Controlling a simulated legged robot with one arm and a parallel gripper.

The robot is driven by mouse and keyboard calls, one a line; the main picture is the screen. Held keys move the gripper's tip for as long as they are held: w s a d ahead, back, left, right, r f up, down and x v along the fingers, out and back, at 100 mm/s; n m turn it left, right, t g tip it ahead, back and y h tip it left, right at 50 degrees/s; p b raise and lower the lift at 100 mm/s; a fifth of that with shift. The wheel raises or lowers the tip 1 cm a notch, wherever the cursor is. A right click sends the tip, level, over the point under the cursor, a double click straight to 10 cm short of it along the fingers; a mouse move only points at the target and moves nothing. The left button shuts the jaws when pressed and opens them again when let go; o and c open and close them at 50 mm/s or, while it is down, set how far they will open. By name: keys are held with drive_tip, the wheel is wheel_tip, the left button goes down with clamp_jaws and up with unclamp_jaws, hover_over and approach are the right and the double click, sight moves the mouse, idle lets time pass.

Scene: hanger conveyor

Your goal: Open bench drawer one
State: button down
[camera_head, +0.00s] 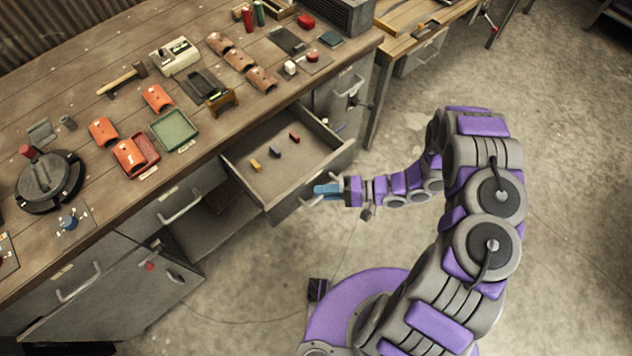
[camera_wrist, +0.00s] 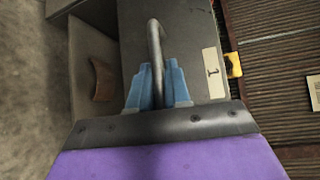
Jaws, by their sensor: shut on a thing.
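Bench drawer one (camera_head: 285,209) is pulled well out from the bench in the head view, and its inside is visible. In the wrist view its grey front (camera_wrist: 192,48) carries a pale label (camera_wrist: 213,73) with a "1". My gripper (camera_head: 322,190) is at the drawer's front. In the wrist view its blue fingers (camera_wrist: 155,88) stand on both sides of the metal bar handle (camera_wrist: 154,38) and are shut on it. The fingers hide part of the handle.
Small yellow (camera_head: 255,166), blue (camera_head: 275,152) and red (camera_head: 294,137) pieces lie in the drawer. An open compartment (camera_head: 215,215) is to its left, with a lower open door (camera_head: 120,295). The bench top (camera_head: 115,195) holds tools and curved tiles.

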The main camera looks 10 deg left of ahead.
drive_tip(key=shift+s+d+f, duration=0.1)
drive_tip(key=shift+s+d, duration=0.1)
drive_tip(key=shift+d, duration=0.1)
drive_tip(key=c, duration=1.2)
unclamp_jaws()
drive_tip(key=shift+a, duration=0.1)
drive_tip(key=shift+w, duration=0.1)
drive_tip(key=w+d+r+p, duration=0.1)
drive_tip(key=d+r, duration=0.1)
drive_tip(key=d, duration=1.5)
drive_tip(key=shift+w+d+r, duration=0.15)
drive_tip(key=shift+w, duration=0.1)
